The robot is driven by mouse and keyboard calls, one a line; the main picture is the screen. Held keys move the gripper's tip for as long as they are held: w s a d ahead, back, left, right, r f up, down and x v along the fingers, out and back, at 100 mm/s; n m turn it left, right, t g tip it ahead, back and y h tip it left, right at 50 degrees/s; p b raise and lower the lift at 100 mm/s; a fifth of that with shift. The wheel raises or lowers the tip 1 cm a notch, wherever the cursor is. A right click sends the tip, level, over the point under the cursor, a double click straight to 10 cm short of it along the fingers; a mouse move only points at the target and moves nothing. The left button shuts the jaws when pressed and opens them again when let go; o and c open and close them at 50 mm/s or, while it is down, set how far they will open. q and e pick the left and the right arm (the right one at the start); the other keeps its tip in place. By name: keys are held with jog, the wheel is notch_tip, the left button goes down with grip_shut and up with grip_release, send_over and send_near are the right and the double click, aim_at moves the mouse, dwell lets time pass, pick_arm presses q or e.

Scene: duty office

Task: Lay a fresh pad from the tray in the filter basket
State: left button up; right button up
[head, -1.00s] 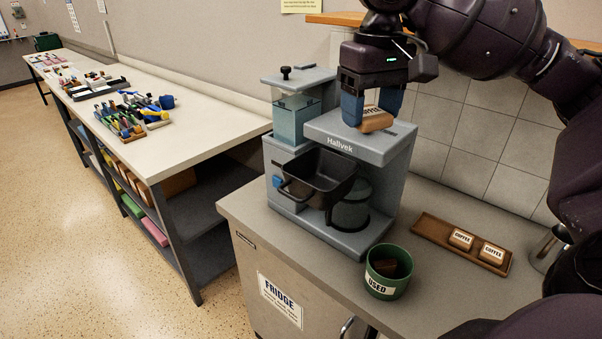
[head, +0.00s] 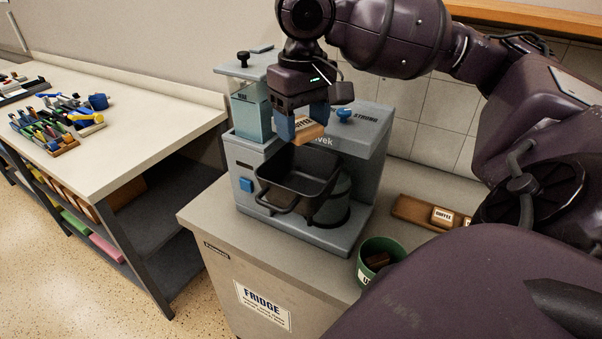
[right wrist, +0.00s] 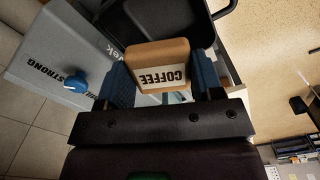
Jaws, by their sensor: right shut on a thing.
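My right gripper (head: 304,127) is shut on a tan coffee pad (head: 307,132) with a white COFFEE label. The pad also shows between the blue fingers in the right wrist view (right wrist: 158,64). It is held above the black filter basket (head: 297,180), near its back edge. The basket juts out from the front of the grey coffee machine (head: 366,152) and looks empty inside. The wooden tray (head: 405,209) lies on the counter to the right, with a labelled pad (head: 442,216) and part of another showing; my arm hides its right end. My left gripper is not in view.
A green USED tub (head: 380,246) with a dark brown piece in it stands at the counter's front right. A glass water tank (head: 252,112) stands at the machine's left. A blue knob (head: 344,114) sits on the machine's top, beside STRONG. A bench (head: 130,135) with tools is left.

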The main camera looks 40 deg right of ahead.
send_over(302, 181)
jog(key=s+a, duration=0.3)
jog(key=f, duration=0.8)
jog(key=shift+w+d+f+b, duration=0.2)
jog(key=shift+w+f+b, duration=0.1)
jog(key=shift+b, duration=0.1)
notch_tip(302, 181, down, 4)
jog(key=shift+f, duration=0.1)
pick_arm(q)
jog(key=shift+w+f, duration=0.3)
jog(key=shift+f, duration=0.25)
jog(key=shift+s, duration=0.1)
pick_arm(e)
jog(key=shift+s, duration=0.1)
jog(key=o, duration=0.6)
pick_arm(q)
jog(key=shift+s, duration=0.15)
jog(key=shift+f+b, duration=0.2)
jog(key=shift+b, duration=0.1)
pick_arm(e)
notch_tip(302, 181, up, 11)
jog(key=shift+p, duration=0.7)
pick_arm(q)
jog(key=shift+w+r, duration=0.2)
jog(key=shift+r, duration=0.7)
pick_arm(e)
jog(key=shift+r, duration=0.65)
